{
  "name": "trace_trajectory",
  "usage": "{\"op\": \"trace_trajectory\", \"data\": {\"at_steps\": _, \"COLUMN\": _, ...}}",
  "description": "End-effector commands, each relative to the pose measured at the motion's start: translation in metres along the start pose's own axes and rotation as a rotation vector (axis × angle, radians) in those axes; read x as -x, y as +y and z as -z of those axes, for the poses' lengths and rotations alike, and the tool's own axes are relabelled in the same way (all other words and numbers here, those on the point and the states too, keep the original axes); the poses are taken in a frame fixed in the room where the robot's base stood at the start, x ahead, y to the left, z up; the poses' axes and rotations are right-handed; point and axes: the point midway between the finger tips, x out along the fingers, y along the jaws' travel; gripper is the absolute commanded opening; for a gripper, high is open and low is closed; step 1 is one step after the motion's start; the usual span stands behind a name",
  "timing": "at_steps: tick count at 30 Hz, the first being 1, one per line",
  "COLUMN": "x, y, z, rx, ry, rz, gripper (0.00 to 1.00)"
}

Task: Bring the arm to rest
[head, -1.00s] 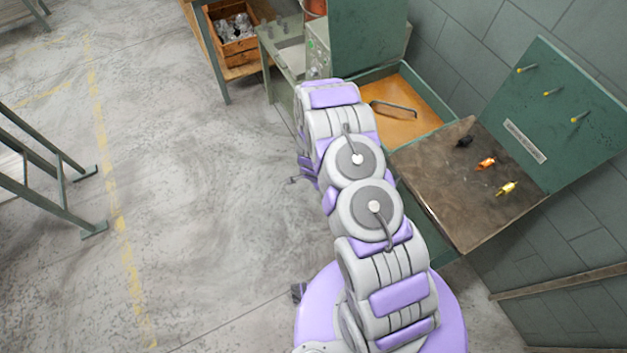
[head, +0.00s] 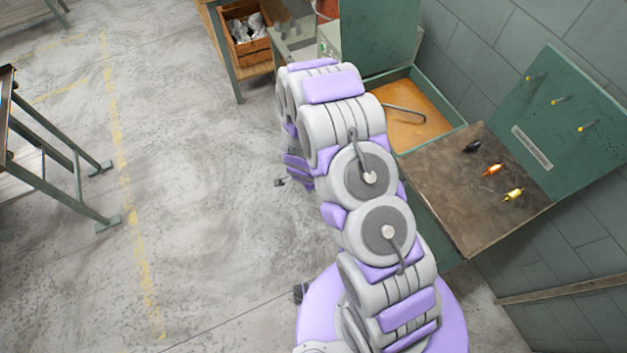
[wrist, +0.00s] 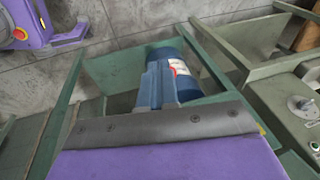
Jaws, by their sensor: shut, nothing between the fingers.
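My arm (head: 370,185), in grey and purple, rises from my round base and runs up the middle of the head view. It is folded, with its upper links bent over to the left. In the wrist view, my gripper (wrist: 160,128) shows as a purple block with a dark screwed edge across the bottom. It is shut and empty. In the head view my gripper is mostly hidden behind the arm.
A bench top (head: 465,210) with black, orange and yellow pieces stands right of my arm, beside an orange-floored tray (head: 415,140). A wooden crate (head: 247,50) is at the back. A metal stand (head: 75,190) is at left. The floor between is clear.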

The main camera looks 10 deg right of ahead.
Motion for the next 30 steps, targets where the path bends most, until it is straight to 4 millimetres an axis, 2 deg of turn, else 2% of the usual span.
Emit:
{"op": "trace_trajectory", "data": {"at_steps": 20, "x": 0.003, "y": -0.001, "z": 0.0, "rx": 0.003, "ry": -0.006, "rz": 0.002, "gripper": 0.0}}
{"op": "trace_trajectory", "data": {"at_steps": 23, "x": 0.013, "y": -0.007, "z": -0.003, "rx": 0.023, "ry": -0.027, "rz": 0.008, "gripper": 0.0}}
{"op": "trace_trajectory", "data": {"at_steps": 25, "x": 0.028, "y": -0.014, "z": -0.007, "rx": 0.052, "ry": -0.058, "rz": 0.015, "gripper": 0.0}}
{"op": "trace_trajectory", "data": {"at_steps": 30, "x": 0.079, "y": -0.03, "z": -0.014, "rx": 0.167, "ry": -0.153, "rz": 0.041, "gripper": 0.0}}
